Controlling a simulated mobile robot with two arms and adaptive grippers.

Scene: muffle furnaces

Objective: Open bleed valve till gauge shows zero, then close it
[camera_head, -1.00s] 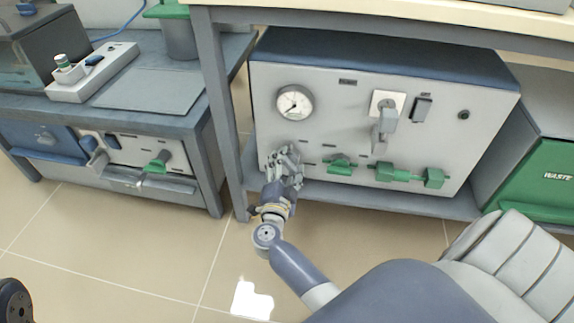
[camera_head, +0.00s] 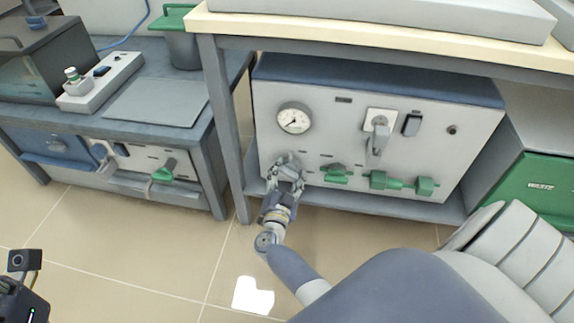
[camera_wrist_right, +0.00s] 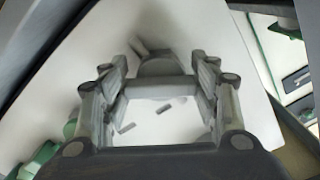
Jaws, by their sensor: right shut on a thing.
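The pressure gauge (camera_head: 294,118) is a round white dial at the upper left of the grey panel. Its dark needle shows, but the scale is too small to read. My right gripper (camera_head: 286,165) is at the panel just below the gauge. Its fingers are around a grey knob (camera_wrist_right: 160,66), which I take for the bleed valve, and shut on it. The fingers largely hide the knob in the head view. Part of my left gripper (camera_head: 22,285) shows at the lower left edge, away from the panel; its jaws cannot be made out.
Green valves (camera_head: 336,174) (camera_head: 378,181) sit right of my right gripper, low on the panel. A grey lever (camera_head: 374,146) and dark switch (camera_head: 411,124) are above them. A table leg (camera_head: 228,130) stands close to the left.

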